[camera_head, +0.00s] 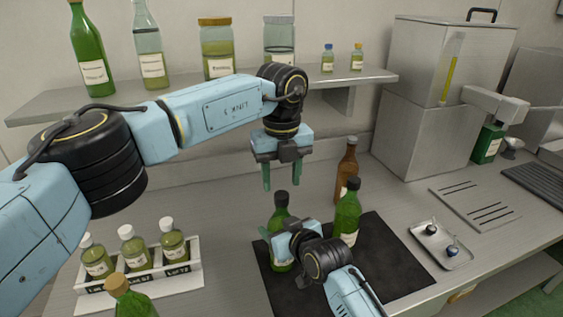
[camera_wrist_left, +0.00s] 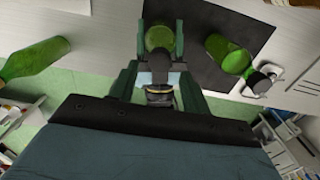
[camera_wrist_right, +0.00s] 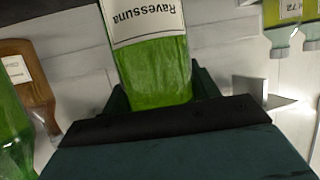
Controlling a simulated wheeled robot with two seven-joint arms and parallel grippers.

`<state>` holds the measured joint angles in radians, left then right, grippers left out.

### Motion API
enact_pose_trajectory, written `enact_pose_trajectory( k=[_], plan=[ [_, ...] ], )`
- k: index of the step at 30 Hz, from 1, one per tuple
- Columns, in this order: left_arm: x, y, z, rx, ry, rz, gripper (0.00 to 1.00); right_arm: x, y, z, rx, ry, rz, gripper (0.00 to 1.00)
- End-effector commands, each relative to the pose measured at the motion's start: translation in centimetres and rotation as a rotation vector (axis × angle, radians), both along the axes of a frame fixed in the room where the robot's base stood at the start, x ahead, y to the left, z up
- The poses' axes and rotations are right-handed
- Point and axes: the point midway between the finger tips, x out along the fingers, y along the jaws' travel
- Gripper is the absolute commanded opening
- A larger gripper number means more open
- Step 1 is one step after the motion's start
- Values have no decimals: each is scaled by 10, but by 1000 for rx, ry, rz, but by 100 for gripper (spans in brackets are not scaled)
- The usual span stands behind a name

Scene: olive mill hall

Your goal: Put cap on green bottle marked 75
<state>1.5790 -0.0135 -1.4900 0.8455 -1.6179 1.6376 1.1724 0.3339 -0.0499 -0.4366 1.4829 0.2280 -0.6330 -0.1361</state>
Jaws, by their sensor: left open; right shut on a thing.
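A green bottle (camera_head: 281,262) stands upright on the black mat (camera_head: 386,262); its top looks dark, and I cannot tell whether that is a cap. My right gripper (camera_head: 277,243) is shut on it. Its label reads "Ravessuna" upside down in the right wrist view (camera_wrist_right: 150,60); no 75 is readable. My left gripper (camera_head: 281,180) is open and empty above the bottle's top, with the bottle between its fingers in the left wrist view (camera_wrist_left: 160,38). A second green bottle (camera_head: 348,213) stands to the right. Two small dark pieces, perhaps caps (camera_head: 431,229), lie on a small tray (camera_head: 459,264).
A brown bottle (camera_head: 345,172) stands behind the mat. A rack (camera_head: 190,282) with several small bottles is at left, and a corked green bottle (camera_head: 128,300) in front. A shelf (camera_head: 190,101) with bottles runs behind. A slotted plate (camera_head: 475,215) lies at right.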

Motion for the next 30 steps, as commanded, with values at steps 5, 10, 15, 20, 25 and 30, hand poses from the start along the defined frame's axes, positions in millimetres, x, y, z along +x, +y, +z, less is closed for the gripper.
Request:
enact_pose_trajectory(
  k=[5, 10, 15, 20, 25, 30],
  plan=[
    [0, 0, -26, 0, 1, 1, 47, 0, 0, -1, -2, 1, 0, 0],
    [0, 0, -38, 0, 0, 0, 47, 0, 0, -1, -2, 1, 0, 0],
    [0, 0, -40, -1, -1, 0, 47, 0, 0, -1, -2, 1, 0, 0],
    [0, 0, -40, -1, -1, 0, 46, 0, 0, -1, -2, 1, 0, 0],
    [0, 0, -40, -1, -1, 0, 24, 0, 0, -1, -1, 2, 0, 0],
    [0, 0, -40, 0, -1, 0, 2, 0, 0, -1, -1, 2, -1, 0]
  ],
)
